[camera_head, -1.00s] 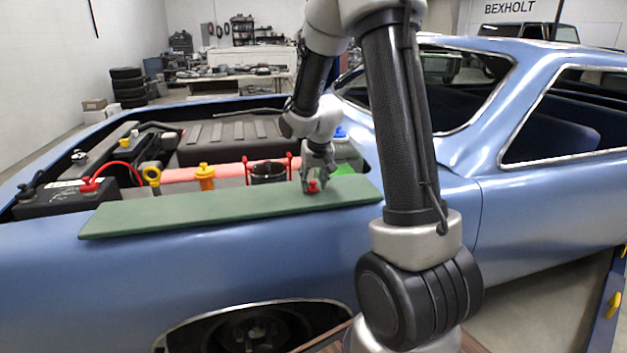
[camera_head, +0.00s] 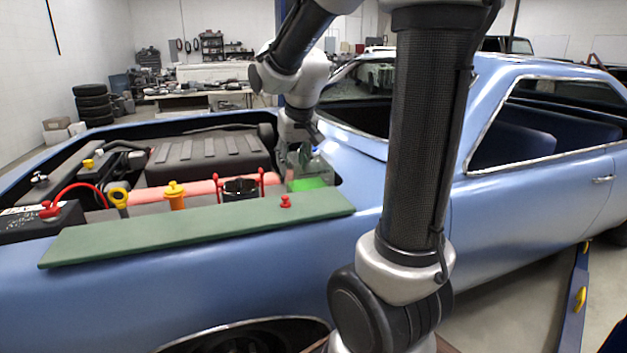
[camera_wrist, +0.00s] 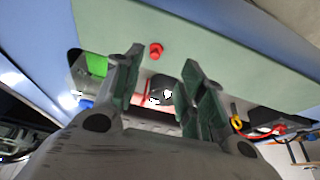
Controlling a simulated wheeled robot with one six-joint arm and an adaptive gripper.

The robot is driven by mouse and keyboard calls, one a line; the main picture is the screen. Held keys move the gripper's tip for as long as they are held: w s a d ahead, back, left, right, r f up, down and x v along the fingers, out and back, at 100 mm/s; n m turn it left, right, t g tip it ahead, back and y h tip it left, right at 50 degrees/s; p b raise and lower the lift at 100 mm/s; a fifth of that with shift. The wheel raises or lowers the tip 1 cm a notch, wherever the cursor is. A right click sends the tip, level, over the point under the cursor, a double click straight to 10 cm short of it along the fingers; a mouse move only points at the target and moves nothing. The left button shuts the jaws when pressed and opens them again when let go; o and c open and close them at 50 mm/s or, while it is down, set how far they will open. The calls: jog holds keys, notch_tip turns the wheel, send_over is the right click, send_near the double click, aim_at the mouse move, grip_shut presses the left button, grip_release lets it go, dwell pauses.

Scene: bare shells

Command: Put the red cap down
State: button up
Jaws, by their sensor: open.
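The red cap (camera_head: 285,201) stands on the green mat (camera_head: 150,232) laid over the car's fender, near the mat's right end. It also shows in the wrist view (camera_wrist: 156,50), on the mat beyond my fingertips and apart from them. My gripper (camera_head: 303,150) is above and behind the cap, over the engine bay near the reservoir with green fluid. In the wrist view my gripper (camera_wrist: 160,68) has its two fingers spread with nothing between them.
The reservoir with green fluid (camera_head: 307,184) is close to my gripper. A yellow-capped filler (camera_head: 175,195), a yellow ring handle (camera_head: 118,197) and a black battery (camera_head: 38,220) line the bay behind the mat. The mat left of the cap is clear.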

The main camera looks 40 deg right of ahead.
jog(key=s+a+r+n, duration=0.1)
jog(key=s+a, duration=0.1)
jog(key=s, duration=0.8)
jog(key=s+a+r+n+y, duration=0.1)
jog(key=s+a, duration=0.1)
jog(key=s, duration=0.9)
jog(key=shift+s+a+r+n, duration=0.25)
jog(key=shift+a+r+n, duration=0.05)
